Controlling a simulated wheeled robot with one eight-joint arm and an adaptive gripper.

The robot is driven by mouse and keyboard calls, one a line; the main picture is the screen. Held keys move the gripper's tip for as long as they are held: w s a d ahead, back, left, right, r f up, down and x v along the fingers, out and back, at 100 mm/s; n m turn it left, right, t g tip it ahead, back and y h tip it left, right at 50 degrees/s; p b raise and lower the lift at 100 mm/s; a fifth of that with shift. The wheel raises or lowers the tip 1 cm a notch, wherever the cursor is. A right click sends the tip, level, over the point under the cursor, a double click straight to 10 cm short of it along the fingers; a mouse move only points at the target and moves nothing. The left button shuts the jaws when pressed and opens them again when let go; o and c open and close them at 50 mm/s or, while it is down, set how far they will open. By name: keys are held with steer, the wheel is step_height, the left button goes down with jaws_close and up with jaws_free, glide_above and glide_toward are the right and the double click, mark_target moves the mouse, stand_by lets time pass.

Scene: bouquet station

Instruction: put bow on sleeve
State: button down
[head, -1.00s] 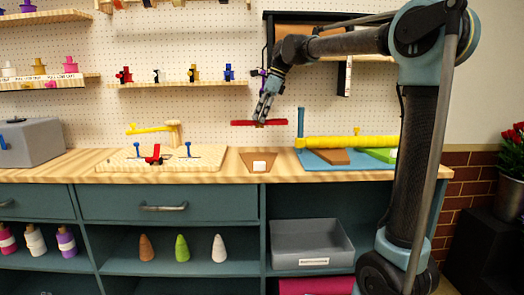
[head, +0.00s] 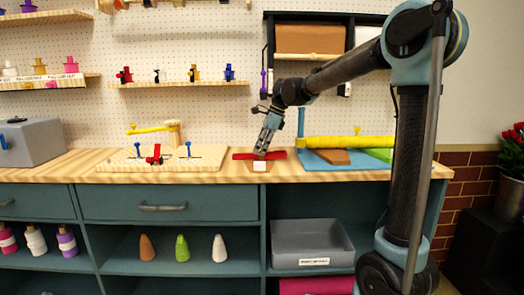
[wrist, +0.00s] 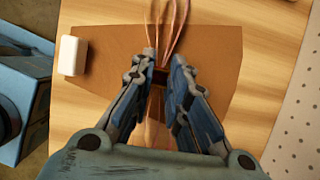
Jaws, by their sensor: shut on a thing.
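The red bow (head: 246,156) is in my gripper (head: 262,153), in front of the back part of the brown sleeve (head: 252,168) in the head view. In the wrist view my gripper (wrist: 164,60) is shut on the bow's middle, and thin pinkish loops (wrist: 170,28) stick out beyond the fingertips. The sleeve (wrist: 110,75) lies flat on the wooden counter beneath the fingers. Whether the bow touches the sleeve cannot be told. The fingers hide part of the bow.
A small white block (head: 260,165) sits at the sleeve's front edge. A wooden board (head: 130,163) with small tools is to the left. A blue mat (head: 312,161) with a yellow roll (head: 345,142) is to the right. The pegboard wall stands behind.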

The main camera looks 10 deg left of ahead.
steer(key=shift+f, duration=0.15)
steer(key=c, duration=1.6)
jaws_free()
steer(key=shift+o, duration=0.2)
steer(key=shift+r, duration=0.2)
steer(key=v, duration=1.2)
steer(key=s+d+f+n+t, duration=0.1)
steer(key=s+d+f+n, duration=0.1)
steer(key=d, duration=0.4)
steer(key=s+d+f+n, duration=0.1)
steer(key=s+d+f, duration=0.15)
steer(key=d, duration=0.25)
steer(key=s+d+f+n+t+h, duration=0.2)
steer(key=s+d+f+n+h, duration=0.2)
steer(key=s+d+f+n, duration=0.8)
steer(key=s+d+f, duration=1.1)
steer(key=d+f, duration=0.2)
steer(key=f, duration=0.1)
steer(key=shift+s+d+f, duration=0.15)
steer(key=shift+f, duration=0.05)
